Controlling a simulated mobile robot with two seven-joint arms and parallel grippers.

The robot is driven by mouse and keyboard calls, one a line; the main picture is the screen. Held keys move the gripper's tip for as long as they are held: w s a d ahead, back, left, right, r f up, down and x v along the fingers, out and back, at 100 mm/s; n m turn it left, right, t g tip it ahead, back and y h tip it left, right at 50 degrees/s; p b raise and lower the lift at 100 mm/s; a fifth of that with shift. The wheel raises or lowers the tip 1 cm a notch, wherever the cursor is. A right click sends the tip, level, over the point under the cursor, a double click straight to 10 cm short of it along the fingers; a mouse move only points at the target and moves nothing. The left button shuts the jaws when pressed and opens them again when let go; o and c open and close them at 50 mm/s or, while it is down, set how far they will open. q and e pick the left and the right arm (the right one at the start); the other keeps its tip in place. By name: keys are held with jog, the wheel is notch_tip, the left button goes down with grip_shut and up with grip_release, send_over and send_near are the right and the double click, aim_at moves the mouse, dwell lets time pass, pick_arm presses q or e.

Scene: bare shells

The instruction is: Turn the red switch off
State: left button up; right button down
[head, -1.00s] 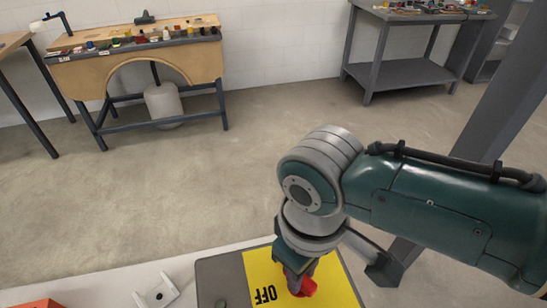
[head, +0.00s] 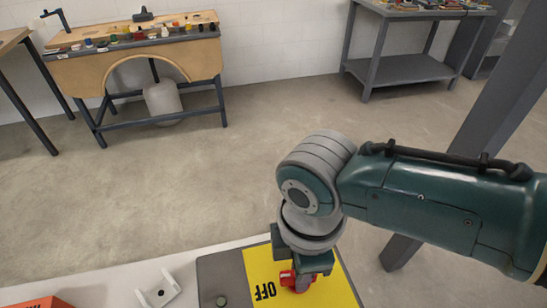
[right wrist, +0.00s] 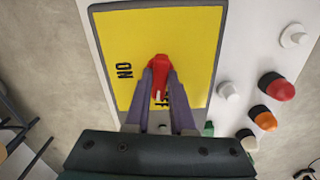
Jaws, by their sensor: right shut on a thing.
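The red switch (head: 287,278) sits on a yellow plate (head: 258,262) marked OFF, at the bottom of the head view. My right gripper (head: 301,284) points down at it, and red shows on the left side of the fingers. In the right wrist view the red switch (right wrist: 159,62) is between the fingertips of my right gripper (right wrist: 160,76), which is shut on it. The word ON is readable left of the switch on the yellow plate (right wrist: 190,40). Lettering below the switch is partly hidden by the fingers. My left gripper is not in view.
Beside the plate are a red button (right wrist: 281,89), an orange button (right wrist: 264,119) and several smaller knobs. A white bracket (head: 158,291) lies left of the panel. A wooden workbench (head: 140,65) and a grey table (head: 400,70) stand far back, with clear floor between.

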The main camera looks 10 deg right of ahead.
jog(key=shift+n, duration=1.1)
jog(key=c, duration=0.8)
grip_release()
jog(key=shift+o, duration=0.2)
notch_tip(320, 180, up, 10)
jog(key=p, duration=0.2)
jog(key=shift+s, duration=0.1)
